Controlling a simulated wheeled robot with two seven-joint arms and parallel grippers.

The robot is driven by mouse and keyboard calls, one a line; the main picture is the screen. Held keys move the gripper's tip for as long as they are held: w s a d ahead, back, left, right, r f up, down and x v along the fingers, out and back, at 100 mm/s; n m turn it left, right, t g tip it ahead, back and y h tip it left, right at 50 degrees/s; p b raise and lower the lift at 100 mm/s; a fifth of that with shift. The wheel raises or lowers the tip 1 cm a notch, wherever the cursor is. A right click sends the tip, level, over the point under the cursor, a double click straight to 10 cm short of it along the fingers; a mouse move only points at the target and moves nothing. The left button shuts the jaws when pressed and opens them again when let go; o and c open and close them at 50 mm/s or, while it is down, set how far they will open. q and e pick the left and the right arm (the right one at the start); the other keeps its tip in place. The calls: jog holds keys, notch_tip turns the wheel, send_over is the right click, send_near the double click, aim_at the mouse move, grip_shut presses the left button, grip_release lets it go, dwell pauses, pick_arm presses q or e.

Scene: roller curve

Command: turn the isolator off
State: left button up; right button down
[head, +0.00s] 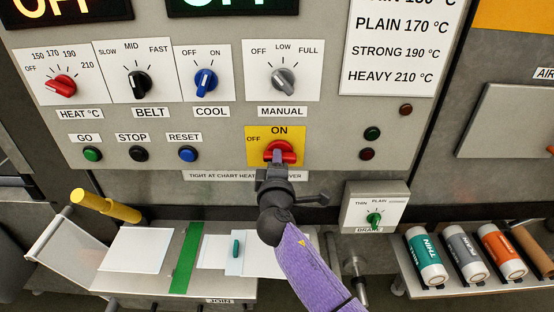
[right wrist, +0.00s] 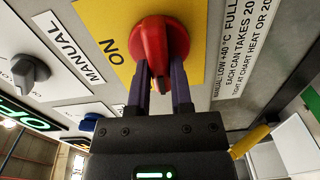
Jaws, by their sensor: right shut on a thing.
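The isolator is a red rotary knob (head: 288,151) on a yellow plate (head: 255,154) low on the grey control panel. The plate reads OFF at the left and ON at the top. My right gripper (head: 276,158) comes from below and is shut on the red knob. In the right wrist view the red knob (right wrist: 162,40) sits between the two dark fingers (right wrist: 162,90), beside the word ON. The fingers partly hide the knob in the head view, so its exact pointing is hard to tell there. My left gripper is not in view.
The grey MANUAL knob (head: 283,81) is just above. The GO (head: 92,154), STOP (head: 138,153) and RESET (head: 188,154) buttons are at the left. A small box with a green knob (head: 374,219) is at lower right. A bench with labelled rolls (head: 427,258) lies beyond.

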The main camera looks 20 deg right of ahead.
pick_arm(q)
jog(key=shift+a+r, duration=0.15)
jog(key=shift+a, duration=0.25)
pick_arm(e)
jog(key=shift+f+n, duration=0.1)
jog(key=shift+n, duration=0.5)
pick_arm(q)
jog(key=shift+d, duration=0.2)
pick_arm(e)
jog(key=c, duration=0.5)
grip_release()
pick_arm(q)
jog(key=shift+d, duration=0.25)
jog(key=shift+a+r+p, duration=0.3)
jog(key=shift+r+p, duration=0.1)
jog(key=shift+p, duration=0.05)
pick_arm(e)
jog(key=v, duration=1)
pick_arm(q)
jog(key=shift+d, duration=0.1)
